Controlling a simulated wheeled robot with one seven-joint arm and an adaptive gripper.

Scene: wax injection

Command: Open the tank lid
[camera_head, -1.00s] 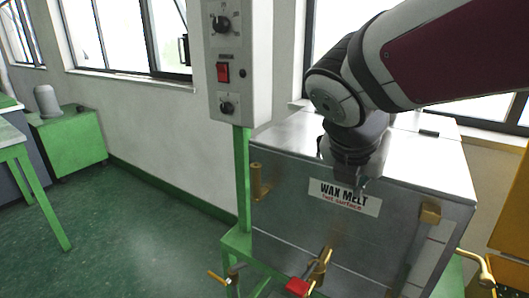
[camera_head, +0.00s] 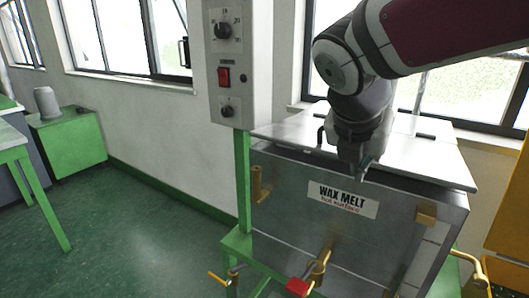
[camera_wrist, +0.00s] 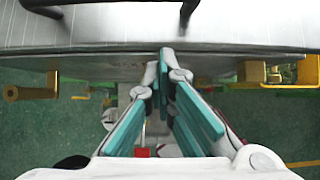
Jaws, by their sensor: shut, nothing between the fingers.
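The silver tank (camera_head: 290,190) carries a "WAX MELT" label (camera_head: 342,200) on its front. Its flat metal lid (camera_head: 440,163) is raised slightly at the front, with a dark gap between lid and tank. My gripper (camera_head: 362,176) is shut and empty at the middle of the lid's front edge. In the wrist view the closed teal-padded fingers (camera_wrist: 166,58) reach to the lid's front edge (camera_wrist: 100,48). Whether the tips press under the lid is hard to tell. Dark handle parts show on the lid (camera_wrist: 187,12).
A grey control box (camera_head: 232,65) on a green post stands left of the tank. Brass brackets (camera_head: 260,184) and a red-handled valve (camera_head: 299,287) stick out at the front. Yellow equipment (camera_head: 508,225) stands close on the right. The green floor (camera_head: 150,230) at left is clear.

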